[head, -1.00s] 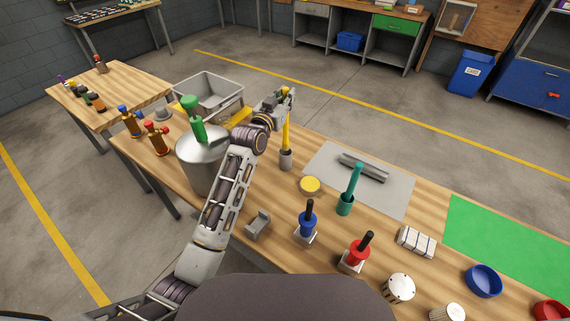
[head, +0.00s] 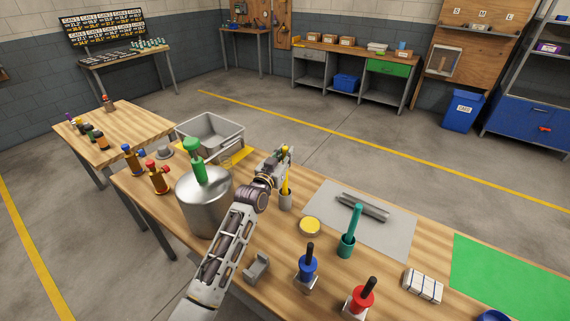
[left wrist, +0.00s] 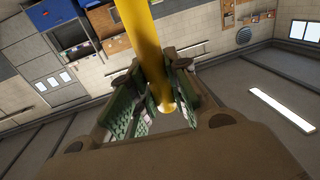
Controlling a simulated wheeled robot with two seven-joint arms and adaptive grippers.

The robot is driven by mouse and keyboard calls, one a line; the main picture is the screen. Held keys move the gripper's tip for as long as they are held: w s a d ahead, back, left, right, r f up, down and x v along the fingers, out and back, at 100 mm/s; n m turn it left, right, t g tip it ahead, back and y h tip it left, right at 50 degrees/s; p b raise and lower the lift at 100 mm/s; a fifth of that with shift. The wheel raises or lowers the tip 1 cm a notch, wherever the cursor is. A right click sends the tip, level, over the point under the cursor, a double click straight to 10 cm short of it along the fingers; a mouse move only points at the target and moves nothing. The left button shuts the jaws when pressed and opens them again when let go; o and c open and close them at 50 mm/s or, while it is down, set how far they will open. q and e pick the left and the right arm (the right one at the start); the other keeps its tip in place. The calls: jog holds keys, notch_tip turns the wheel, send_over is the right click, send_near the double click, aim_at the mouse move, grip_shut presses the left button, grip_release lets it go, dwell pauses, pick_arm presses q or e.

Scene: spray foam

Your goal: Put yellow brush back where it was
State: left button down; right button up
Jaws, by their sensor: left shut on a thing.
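The yellow brush (head: 285,185) is upright, with its lower end at the mouth of a small grey cup (head: 285,201); that end is hidden, and it looks to be inside the cup. My left gripper (head: 285,154) is shut on the upper part of the brush, above the cup. In the left wrist view the yellow handle (left wrist: 145,55) passes between the green-padded fingers (left wrist: 155,105). My right gripper is not in view.
A metal pot (head: 205,205) with a green-handled tool stands left of my arm. A yellow-topped tin (head: 310,226), a teal brush in a holder (head: 348,243), and blue (head: 307,267) and red (head: 360,300) tools stand to the right. A grey mat (head: 400,235) lies behind them.

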pick_arm(q)
jog(key=shift+f, duration=2)
jog(key=c, duration=1.4)
grip_release()
jog(key=shift+o, duration=0.2)
jog(key=v, duration=1.2)
jog(key=shift+b, duration=0.35)
